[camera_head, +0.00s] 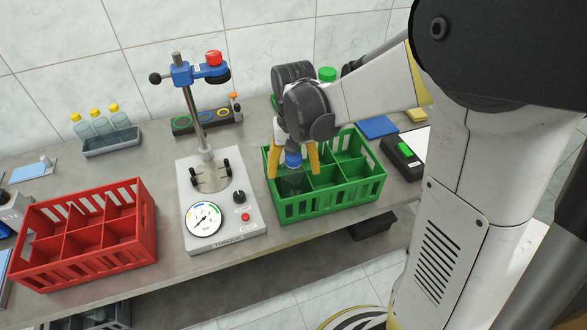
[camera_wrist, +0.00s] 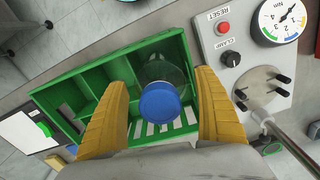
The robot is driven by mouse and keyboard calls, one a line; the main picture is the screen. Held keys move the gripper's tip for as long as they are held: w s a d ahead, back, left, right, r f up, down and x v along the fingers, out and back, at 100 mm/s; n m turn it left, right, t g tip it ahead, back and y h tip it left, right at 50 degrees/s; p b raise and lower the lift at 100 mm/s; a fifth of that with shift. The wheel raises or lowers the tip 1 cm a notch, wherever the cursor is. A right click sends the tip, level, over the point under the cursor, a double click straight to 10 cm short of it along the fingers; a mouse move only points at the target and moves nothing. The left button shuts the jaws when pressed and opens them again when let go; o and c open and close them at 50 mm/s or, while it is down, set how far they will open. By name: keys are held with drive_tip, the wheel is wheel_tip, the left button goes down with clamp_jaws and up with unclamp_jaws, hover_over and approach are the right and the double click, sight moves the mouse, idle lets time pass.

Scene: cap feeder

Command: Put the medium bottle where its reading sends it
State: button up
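The clear bottle with a blue cap (camera_head: 293,160) stands in the front left compartment of the green crate (camera_head: 325,205). In the wrist view its cap (camera_wrist: 159,104) faces the camera and its clear body (camera_wrist: 163,70) shows behind. My gripper (camera_head: 294,165) is over that compartment, its yellow fingers on either side of the cap. In the wrist view a gap shows between each finger and the cap, so my gripper (camera_wrist: 163,115) is open. The torque tester (camera_head: 222,215) has a dial (camera_head: 204,219); its clamp posts are empty. The red crate (camera_head: 85,250) is empty.
A rack of yellow-capped bottles (camera_head: 108,138) stands at the back left. A tray with coloured rings (camera_head: 205,121) lies behind the tester. A green-capped bottle (camera_head: 327,75) stands behind the green crate. A black box with a green button (camera_head: 404,153) is to its right.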

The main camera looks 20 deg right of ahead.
wheel_tip(320, 180, up, 12)
drive_tip(key=p, duration=0.4)
drive_tip(key=shift+f, duration=0.2)
drive_tip(key=shift+s+r+p, duration=0.25)
drive_tip(key=shift+r+p, duration=0.1)
drive_tip(key=shift+r, duration=0.2)
drive_tip(key=s+r+n+t, duration=0.2)
drive_tip(key=s+t, duration=0.5)
drive_tip(key=s, duration=0.5)
drive_tip(key=shift+s+r+n, duration=0.15)
drive_tip(key=shift+r+n, duration=0.15)
drive_tip(key=shift+r, duration=0.3)
